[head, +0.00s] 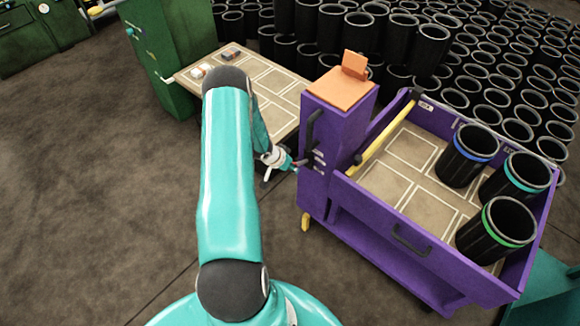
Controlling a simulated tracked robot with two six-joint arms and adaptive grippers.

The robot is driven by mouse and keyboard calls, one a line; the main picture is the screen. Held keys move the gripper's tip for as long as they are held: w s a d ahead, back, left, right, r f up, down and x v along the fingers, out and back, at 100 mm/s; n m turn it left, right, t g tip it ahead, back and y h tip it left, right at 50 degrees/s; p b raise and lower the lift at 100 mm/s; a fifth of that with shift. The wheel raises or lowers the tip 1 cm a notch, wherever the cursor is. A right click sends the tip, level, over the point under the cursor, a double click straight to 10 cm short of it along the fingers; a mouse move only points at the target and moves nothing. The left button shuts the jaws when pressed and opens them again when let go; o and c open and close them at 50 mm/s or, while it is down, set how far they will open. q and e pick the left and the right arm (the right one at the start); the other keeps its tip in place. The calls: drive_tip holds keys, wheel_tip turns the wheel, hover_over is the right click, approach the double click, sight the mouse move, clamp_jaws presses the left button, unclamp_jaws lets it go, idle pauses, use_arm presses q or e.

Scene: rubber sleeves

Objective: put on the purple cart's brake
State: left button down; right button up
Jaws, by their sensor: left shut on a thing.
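The purple cart (365,245) stands at the centre right, with a tall box-like column at its left end. A black handle (313,130) is on the column's left face. My left gripper (295,166) is at that face, just below the handle, shut on a small dark lever that is mostly hidden by the fingers. I take this lever to be the brake lever, but it is too small to tell how it is set. A yellow piece (305,222) shows low at the cart's left corner. My right gripper is not in view.
The cart's tray holds black sleeves with blue (466,155), teal (516,178) and green (497,229) bands. A yellow bar (385,137) crosses the tray. A table (284,90) and green cabinet (165,50) stand behind. Many black sleeves fill the back right. Floor at left is clear.

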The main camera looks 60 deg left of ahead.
use_arm(q)
drive_tip(key=c, duration=0.8)
unclamp_jaws()
drive_tip(key=shift+w+a, duration=0.1)
drive_tip(key=shift+w, duration=0.15)
drive_tip(key=shift+c, duration=0.2)
drive_tip(key=shift+s+r, duration=0.1)
drive_tip(key=shift+s, duration=0.05)
drive_tip(key=v, duration=1.1)
drive_tip(key=shift+s+r, duration=0.2)
drive_tip(key=shift+r, duration=0.15)
